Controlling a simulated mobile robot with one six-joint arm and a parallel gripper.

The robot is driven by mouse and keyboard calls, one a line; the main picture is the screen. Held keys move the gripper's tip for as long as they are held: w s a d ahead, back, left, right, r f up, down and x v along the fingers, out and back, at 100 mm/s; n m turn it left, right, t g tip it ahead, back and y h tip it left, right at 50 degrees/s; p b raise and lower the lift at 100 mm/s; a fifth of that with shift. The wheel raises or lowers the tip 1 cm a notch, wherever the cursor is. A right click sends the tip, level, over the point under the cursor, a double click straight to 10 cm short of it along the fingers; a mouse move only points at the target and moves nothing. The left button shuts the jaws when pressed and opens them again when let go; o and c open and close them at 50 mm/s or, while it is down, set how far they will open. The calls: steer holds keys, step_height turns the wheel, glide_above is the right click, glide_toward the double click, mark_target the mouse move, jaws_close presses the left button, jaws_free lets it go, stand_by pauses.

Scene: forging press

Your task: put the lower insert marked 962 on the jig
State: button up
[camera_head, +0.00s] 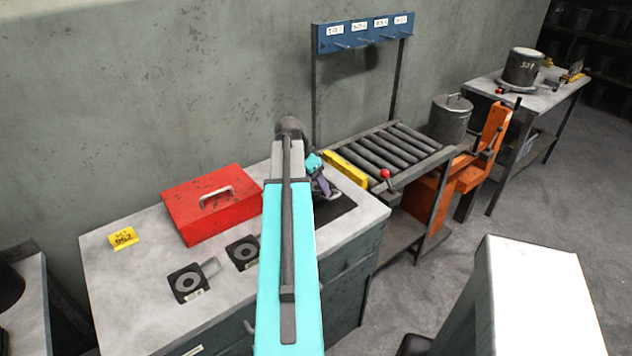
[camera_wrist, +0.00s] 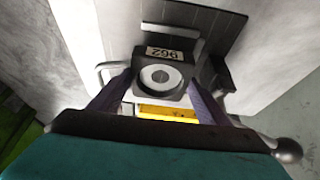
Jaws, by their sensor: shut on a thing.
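The dark square lower insert marked 962 (camera_wrist: 161,76) has a pale ring on its face, and its label reads upside down in the wrist view. My gripper (camera_wrist: 160,88) is shut on it, with a purple finger at each side. In the head view my gripper (camera_head: 322,186) is over the right end of the bench, and my arm hides most of what it holds. A dark flat plate (camera_wrist: 212,32), probably the jig, is behind the insert in the wrist view; it also shows on the bench (camera_head: 338,207). I cannot tell whether insert and plate touch.
The bench (camera_head: 120,285) holds a red toolbox (camera_head: 213,203), a yellow card marked 962 (camera_head: 123,238) and two other dark ringed inserts (camera_head: 188,283) (camera_head: 243,252). A roller conveyor (camera_head: 385,152) with a yellow end bar stands behind at right.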

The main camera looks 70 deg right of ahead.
mark_target(315, 189)
steer(key=shift+f+p, duration=0.7)
steer(key=shift+f, duration=0.85)
steer(key=shift+f, duration=0.2)
steer(key=o, duration=2.1)
steer(key=shift+a, duration=0.1)
steer(key=shift+w, duration=0.1)
steer(key=shift+w+r, duration=0.1)
steer(key=shift+r, duration=0.25)
steer(key=shift+b+v, duration=1.4)
steer(key=shift+v, duration=4.35)
steer(key=shift+a, duration=0.15)
